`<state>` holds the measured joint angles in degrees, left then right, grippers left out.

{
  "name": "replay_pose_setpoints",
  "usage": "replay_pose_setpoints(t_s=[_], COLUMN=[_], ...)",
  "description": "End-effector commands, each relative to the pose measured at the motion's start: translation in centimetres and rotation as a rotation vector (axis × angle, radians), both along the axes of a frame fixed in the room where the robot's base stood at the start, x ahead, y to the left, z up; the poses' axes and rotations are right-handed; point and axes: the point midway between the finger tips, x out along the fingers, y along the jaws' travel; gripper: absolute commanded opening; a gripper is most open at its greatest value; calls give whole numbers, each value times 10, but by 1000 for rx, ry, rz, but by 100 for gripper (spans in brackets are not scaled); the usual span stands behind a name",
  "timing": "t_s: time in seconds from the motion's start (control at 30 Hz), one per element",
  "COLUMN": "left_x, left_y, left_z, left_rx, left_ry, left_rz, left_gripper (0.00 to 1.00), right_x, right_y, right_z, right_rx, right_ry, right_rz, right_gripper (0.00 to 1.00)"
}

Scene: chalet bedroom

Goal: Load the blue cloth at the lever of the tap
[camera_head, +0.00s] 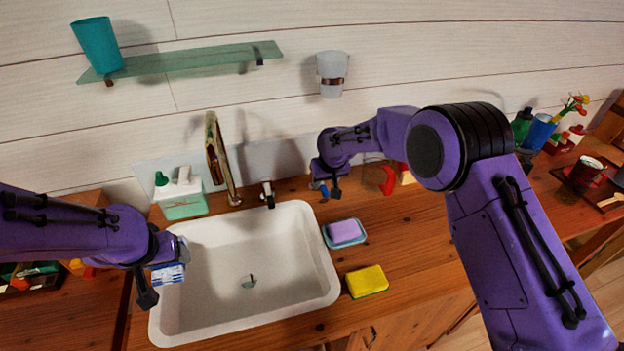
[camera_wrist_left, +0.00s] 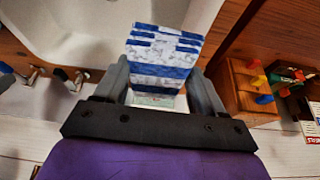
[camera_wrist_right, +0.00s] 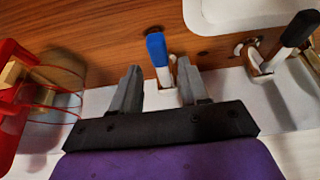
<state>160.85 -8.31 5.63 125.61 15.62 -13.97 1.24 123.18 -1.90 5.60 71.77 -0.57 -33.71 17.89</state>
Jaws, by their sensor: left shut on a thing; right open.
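My left gripper (camera_head: 158,282) is shut on a blue and white striped cloth (camera_head: 170,273), at the left rim of the white sink (camera_head: 325,255). In the left wrist view the folded cloth (camera_wrist_left: 162,55) stands out between both fingers. My right gripper (camera_head: 325,188) is open behind the sink's back right corner. In the right wrist view an upright piece with a blue top (camera_wrist_right: 157,48) and white stem stands just ahead of the gap between its fingers (camera_wrist_right: 163,90); I cannot tell whether they touch. A black lever on a metal base (camera_wrist_right: 297,30) is to the right, also behind the sink (camera_head: 267,194).
A purple sponge on a dish (camera_head: 345,232) and a yellow sponge (camera_head: 367,281) lie right of the sink. A red rack (camera_wrist_right: 22,100) is beside my right gripper.

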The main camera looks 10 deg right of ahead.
Motion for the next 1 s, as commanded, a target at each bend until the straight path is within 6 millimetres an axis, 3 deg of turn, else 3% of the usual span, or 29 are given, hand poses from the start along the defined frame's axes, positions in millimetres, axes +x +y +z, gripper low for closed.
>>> replay_pose_setpoints(t_s=[0.13,0.37,0.5,0.53,1.0], left_x=[2,1,1,1,1], left_y=[0,1,1,1,2], left_z=[1,1,1,1,5], left_rx=[0,0,0,0,-1], left_ry=[2,2,2,2,2], left_rz=[1,3,3,3,4], left_gripper=[45,45,45,45,45], right_x=[6,6,6,6,8], right_y=[1,2,2,2,-10], right_z=[-12,-13,-13,-13,-14], right_rx=[0,0,0,0,0], right_ry=[3,2,2,3,2], right_rz=[1,3,3,3,171], right_gripper=[45,45,2,0,0])
